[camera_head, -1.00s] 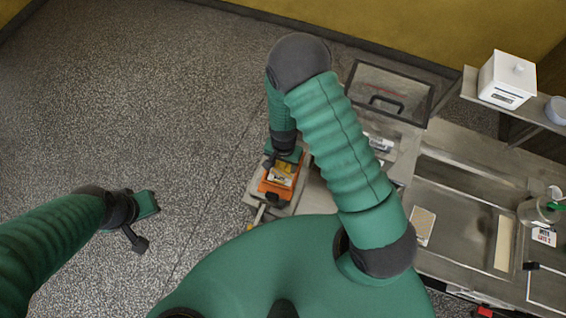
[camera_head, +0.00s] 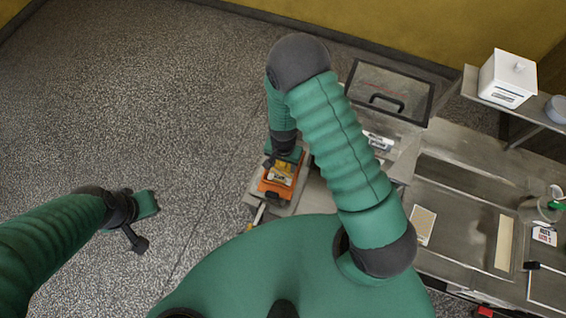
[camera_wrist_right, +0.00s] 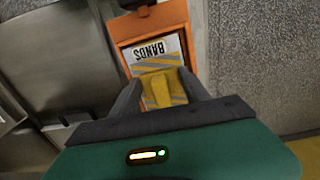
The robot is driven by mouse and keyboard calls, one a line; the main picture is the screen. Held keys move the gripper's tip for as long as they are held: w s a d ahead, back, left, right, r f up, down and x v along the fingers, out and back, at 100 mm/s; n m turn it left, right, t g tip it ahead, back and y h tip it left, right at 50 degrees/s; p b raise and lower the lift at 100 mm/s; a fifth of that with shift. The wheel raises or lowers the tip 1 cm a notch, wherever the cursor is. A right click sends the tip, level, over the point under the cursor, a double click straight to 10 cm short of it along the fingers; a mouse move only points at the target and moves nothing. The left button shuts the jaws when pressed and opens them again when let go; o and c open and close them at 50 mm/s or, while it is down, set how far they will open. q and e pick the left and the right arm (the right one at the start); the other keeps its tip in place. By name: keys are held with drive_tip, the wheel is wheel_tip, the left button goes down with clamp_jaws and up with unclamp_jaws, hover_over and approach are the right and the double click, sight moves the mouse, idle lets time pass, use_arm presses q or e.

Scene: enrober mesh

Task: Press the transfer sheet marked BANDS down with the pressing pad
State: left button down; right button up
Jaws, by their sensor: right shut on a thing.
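The transfer sheet marked BANDS (camera_wrist_right: 155,50) lies in an orange frame (camera_wrist_right: 185,20) in the right wrist view. It has a white label part and grey and yellow stripes. The orange frame (camera_head: 270,187) also shows in the head view. My right gripper (camera_wrist_right: 162,88) is shut on a yellow block, which I take for the pressing pad (camera_wrist_right: 157,92). The block is over the striped part of the sheet; whether it touches the sheet I cannot tell. My left gripper (camera_head: 146,205) hangs over the floor at the left, away from the sheet; its fingers do not show clearly.
A steel worktop (camera_head: 455,205) runs to the right with a dotted card (camera_head: 423,226) on it. A clear-lidded box (camera_head: 388,92) stands behind. A white canister (camera_head: 507,80) sits on a shelf at upper right. The speckled floor at left is open.

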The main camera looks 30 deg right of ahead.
wheel_tip(320, 180, up, 3)
drive_tip(key=p, duration=0.2)
drive_tip(key=shift+p, duration=0.4)
wheel_tip(320, 180, up, 4)
drive_tip(key=p, duration=0.3)
